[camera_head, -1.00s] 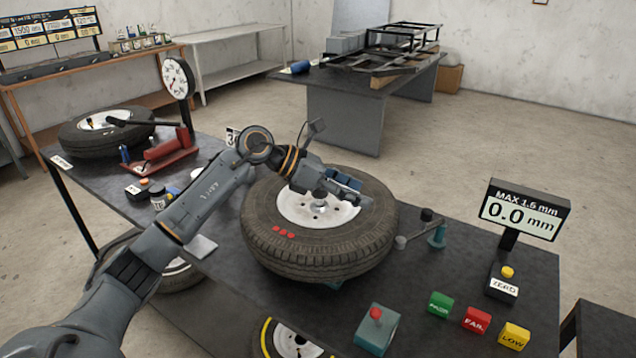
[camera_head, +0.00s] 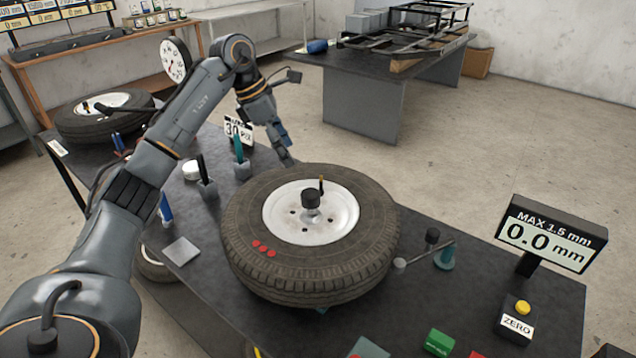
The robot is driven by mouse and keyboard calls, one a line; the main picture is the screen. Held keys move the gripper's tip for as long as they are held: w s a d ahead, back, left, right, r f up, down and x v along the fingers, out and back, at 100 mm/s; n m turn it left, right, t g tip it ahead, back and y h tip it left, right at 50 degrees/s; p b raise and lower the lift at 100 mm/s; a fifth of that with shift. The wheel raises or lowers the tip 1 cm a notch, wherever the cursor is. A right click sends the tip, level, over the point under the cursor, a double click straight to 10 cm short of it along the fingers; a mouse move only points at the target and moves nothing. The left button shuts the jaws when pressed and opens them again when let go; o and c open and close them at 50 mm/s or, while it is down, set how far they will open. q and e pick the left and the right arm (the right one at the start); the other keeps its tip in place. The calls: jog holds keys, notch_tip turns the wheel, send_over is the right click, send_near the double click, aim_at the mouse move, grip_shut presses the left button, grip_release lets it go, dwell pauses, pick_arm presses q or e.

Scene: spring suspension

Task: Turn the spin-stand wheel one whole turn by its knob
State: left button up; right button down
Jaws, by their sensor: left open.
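The spin-stand wheel (camera_head: 240,225) lies flat near the middle of the dark bench, a black tyre around a white rim (camera_head: 285,222). Red dots (camera_head: 263,247) mark its near-left side. A black cap (camera_head: 311,198) sits at the hub, and a thin upright pin (camera_head: 321,186) with a yellowish part stands by it. I cannot tell which piece is the knob. My left gripper (camera_head: 283,153) is open and points down just beyond the tyre's far-left edge, apart from the hub. Its fingers are small and partly unclear. My right gripper is not in view.
A display (camera_head: 550,240) reading 0.0 mm stands at the right, with a yellow-topped ZERO button box (camera_head: 517,320) before it. A small stand (camera_head: 430,245) is close to the tyre's right side. Upright tools (camera_head: 206,175) and a number card (camera_head: 239,131) are at the left.

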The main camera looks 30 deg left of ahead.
pick_arm(q)
jog(key=p, duration=0.2)
send_near(309, 193)
jog(key=f, duration=0.1)
jog(key=x, duration=0.4)
jog(key=shift+w+d+p, duration=0.15)
jog(key=shift+d+p, duration=0.1)
jog(key=shift+p, duration=0.05)
jog(key=x, duration=0.3)
jog(key=shift+f+p, duration=0.2)
jog(key=shift+p, duration=0.2)
jog(key=shift+w+d+f, duration=0.1)
jog(key=shift+f, duration=0.25)
jog(key=shift+c, duration=0.2)
grip_shut()
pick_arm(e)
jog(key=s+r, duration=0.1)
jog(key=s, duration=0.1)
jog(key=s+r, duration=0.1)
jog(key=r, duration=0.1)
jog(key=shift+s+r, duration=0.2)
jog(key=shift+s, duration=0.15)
